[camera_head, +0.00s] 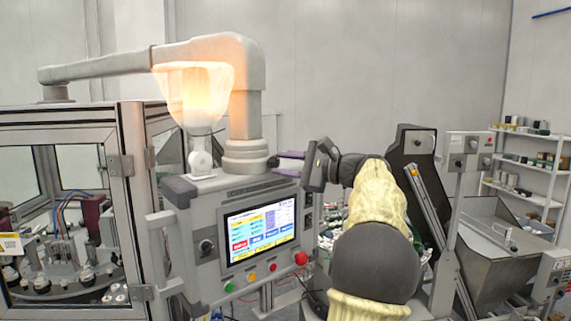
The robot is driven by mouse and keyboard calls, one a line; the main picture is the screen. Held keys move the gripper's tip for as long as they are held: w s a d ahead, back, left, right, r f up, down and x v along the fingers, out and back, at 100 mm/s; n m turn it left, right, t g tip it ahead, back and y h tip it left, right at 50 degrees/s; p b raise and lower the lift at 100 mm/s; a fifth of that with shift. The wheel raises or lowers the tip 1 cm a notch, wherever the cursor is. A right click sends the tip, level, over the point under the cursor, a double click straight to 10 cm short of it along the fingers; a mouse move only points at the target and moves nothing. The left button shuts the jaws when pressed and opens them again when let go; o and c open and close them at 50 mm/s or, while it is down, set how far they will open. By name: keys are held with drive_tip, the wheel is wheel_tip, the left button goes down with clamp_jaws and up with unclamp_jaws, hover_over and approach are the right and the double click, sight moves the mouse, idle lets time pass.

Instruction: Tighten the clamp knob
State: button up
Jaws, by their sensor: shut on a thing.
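The clamp knob (273,161) is a small dark knob on the right side of the grey round collar at the foot of the support arm, above the control panel. My gripper (281,163) reaches in from the right, its two purplish fingers pointing left, one above the other. The fingertips are at the knob and shut on it. The fingers partly cover the knob, and the exact contact is too small to see.
The control panel (257,232) with a lit screen and a red button (301,258) sits just below my gripper. A glass-walled machine (128,200) stands left; a metal hopper (490,245) and shelves (540,165) stand right.

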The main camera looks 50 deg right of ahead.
drive_tip(key=o, duration=1)
drive_tip(key=shift+d, duration=0.1)
drive_tip(key=b+v, duration=0.5)
drive_tip(key=v, duration=1.2)
drive_tip(key=shift+s, duration=0.2)
drive_tip(key=shift+w, duration=0.15)
